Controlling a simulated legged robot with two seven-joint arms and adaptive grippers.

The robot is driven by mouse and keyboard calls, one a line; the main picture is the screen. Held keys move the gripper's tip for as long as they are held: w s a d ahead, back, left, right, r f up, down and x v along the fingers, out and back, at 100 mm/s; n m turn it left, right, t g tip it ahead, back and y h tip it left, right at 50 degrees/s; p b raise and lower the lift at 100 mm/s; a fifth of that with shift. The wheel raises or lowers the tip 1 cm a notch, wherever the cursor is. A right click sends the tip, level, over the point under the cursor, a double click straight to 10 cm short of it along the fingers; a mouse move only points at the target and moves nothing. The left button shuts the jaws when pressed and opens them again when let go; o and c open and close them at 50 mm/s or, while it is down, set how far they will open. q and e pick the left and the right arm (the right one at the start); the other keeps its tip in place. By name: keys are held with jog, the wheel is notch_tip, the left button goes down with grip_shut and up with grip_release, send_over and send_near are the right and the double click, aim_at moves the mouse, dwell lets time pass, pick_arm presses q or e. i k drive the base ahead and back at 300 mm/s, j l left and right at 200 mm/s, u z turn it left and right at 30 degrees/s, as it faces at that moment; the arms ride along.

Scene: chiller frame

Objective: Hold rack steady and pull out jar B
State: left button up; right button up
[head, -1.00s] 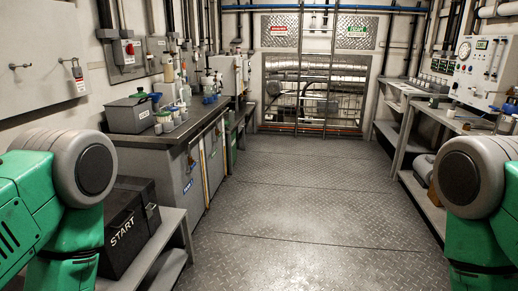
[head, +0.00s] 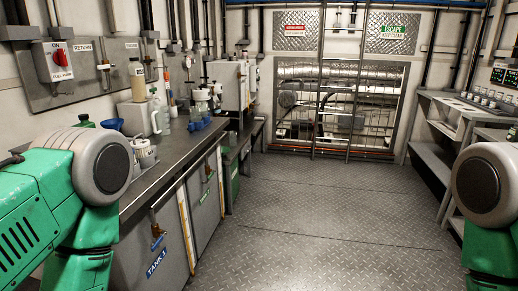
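Neither of my grippers is in view; only my green and grey upper arms show at the left and right edges. I cannot pick out jar B or its rack for certain. Several small pale-topped containers (head: 480,98) stand in a row on the right-hand bench, too small to read any letter. Blue and white vessels (head: 203,112) stand on the left counter (head: 172,168). A white lidded container (head: 144,152) on that counter is partly hidden by my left arm.
Bottles (head: 155,110) stand along the left counter. Cabinets, one marked TANK 1 (head: 156,272), lie below it. A bare shelf (head: 430,158) is under the right bench. The metal floor (head: 310,215) is clear up to the ladder (head: 338,90) and pipework behind.

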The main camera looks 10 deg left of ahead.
aim_at(195, 115)
jog(key=i+u, duration=0.1)
jog(key=i, duration=0.55)
jog(key=i+l, duration=0.15)
jog(key=i, duration=0.45)
jog(key=i+u, duration=0.15)
jog(key=i, duration=0.5)
